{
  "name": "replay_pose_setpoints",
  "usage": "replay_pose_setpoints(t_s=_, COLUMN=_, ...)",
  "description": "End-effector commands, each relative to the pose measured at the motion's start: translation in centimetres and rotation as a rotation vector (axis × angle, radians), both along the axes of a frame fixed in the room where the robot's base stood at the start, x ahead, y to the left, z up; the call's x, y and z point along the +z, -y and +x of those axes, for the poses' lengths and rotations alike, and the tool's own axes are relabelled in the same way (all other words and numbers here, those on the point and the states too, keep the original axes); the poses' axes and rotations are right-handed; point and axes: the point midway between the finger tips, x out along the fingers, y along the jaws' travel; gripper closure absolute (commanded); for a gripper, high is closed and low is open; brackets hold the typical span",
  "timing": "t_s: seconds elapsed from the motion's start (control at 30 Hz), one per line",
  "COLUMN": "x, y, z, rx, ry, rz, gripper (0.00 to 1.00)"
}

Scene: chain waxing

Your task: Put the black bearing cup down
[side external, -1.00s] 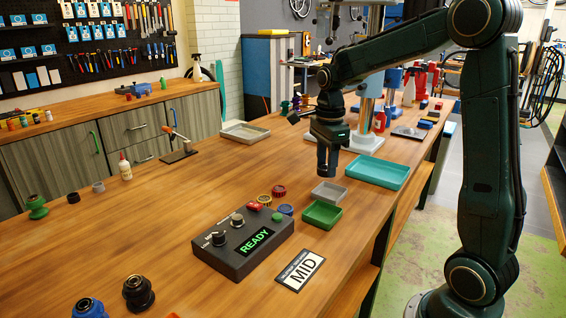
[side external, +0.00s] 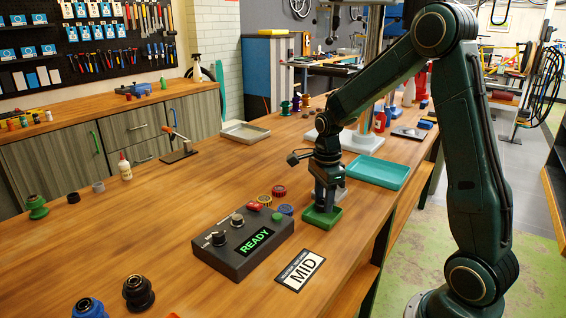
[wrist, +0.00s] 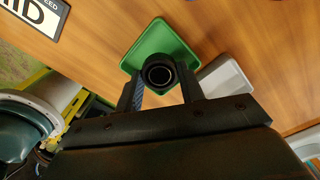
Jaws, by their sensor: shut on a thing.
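The black bearing cup (wrist: 158,74) sits between the two fingers of my gripper (wrist: 162,88) in the wrist view, its round open end showing. My gripper is shut on it. The cup is over the small green tray (wrist: 178,42); I cannot tell whether it touches the floor. In the side view my gripper (side external: 325,203) is low at the green tray (side external: 322,222), with its fingers largely inside the tray's outline. The cup is hard to make out there.
A small grey tray (wrist: 226,80) stands beside the green one. A larger teal tray (side external: 377,172) is behind it to the right. A control box (side external: 243,246) reading READY and a MID card (side external: 300,270) lie in front. Coloured rings (side external: 279,191) sit to the left.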

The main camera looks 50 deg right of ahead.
Motion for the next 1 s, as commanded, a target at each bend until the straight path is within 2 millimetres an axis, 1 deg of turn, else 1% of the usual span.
replay_pose_setpoints(t_s=0.03, x=-0.7, y=0.0, z=0.0, rx=0.0, ry=-0.004, rz=0.001, gripper=0.88)
replay_pose_setpoints(t_s=0.1, x=-1.5, y=0.0, z=0.0, rx=0.0, ry=-0.003, rz=0.001, gripper=0.88)
replay_pose_setpoints(t_s=0.2, x=-2.4, y=0.0, z=0.0, rx=0.0, ry=-0.002, rz=0.001, gripper=0.88)
replay_pose_setpoints(t_s=0.67, x=-2.9, y=0.0, z=0.0, rx=0.0, ry=-0.001, rz=0.001, gripper=0.88)
replay_pose_setpoints(t_s=0.7, x=-2.8, y=0.0, z=0.0, rx=0.0, ry=-0.001, rz=0.001, gripper=0.54)
replay_pose_setpoints(t_s=0.73, x=-2.8, y=0.0, z=0.0, rx=0.0, ry=-0.001, rz=0.001, gripper=0.53)
replay_pose_setpoints(t_s=1.0, x=-2.8, y=0.0, z=0.0, rx=0.0, ry=0.0, rz=0.0, gripper=0.53)
